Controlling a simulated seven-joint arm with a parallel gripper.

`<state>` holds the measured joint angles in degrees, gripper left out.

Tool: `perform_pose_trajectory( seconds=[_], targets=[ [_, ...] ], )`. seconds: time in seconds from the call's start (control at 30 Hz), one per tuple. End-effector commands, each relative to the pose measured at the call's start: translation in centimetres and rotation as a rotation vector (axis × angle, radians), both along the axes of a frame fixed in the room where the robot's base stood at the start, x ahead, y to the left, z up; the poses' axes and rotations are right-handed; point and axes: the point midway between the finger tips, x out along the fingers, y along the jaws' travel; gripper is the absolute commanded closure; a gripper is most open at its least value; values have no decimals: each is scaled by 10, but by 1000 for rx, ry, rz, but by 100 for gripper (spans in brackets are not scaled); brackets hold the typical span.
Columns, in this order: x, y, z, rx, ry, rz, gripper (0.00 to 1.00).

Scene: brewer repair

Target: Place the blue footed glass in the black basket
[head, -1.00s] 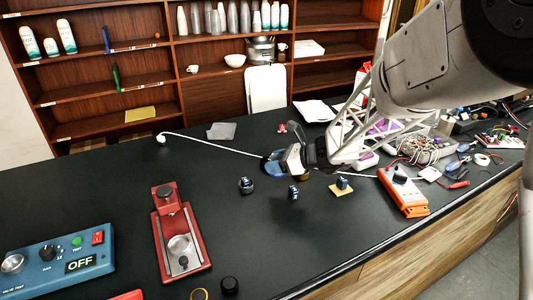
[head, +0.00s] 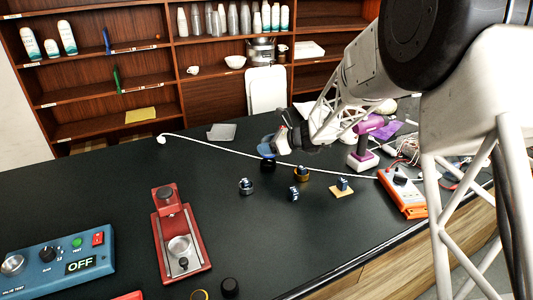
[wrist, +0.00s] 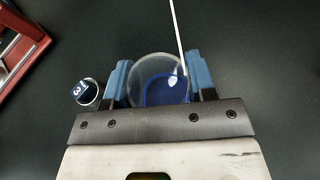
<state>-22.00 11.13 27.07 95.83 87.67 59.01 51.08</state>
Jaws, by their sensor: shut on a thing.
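The blue footed glass (wrist: 160,88) is between the two blue fingers of my gripper (wrist: 159,76) in the wrist view, its clear round rim facing the camera. In the head view my gripper (head: 274,143) is above the black bench, and the blue glass (head: 268,147) shows at its tip, partly covered by the gripper. The gripper is shut on the glass.
Small dark knobs (head: 246,186) stand on the bench near the gripper, one numbered knob (wrist: 87,92) beside the left finger. A white cable (head: 220,147) crosses behind. A red press (head: 180,228) stands front left.

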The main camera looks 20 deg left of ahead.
Motion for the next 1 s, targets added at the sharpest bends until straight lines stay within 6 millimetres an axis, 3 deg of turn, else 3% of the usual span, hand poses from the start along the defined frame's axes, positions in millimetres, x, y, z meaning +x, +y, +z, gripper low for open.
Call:
perform_pose_trajectory(
  seconds=[0.43,0.8,1.0],
  targets=[
    [2,1,-1,0,0,0,74],
    [3,1,-33,0,0,0,74],
    [2,1,-35,0,-1,0,74]
  ],
)
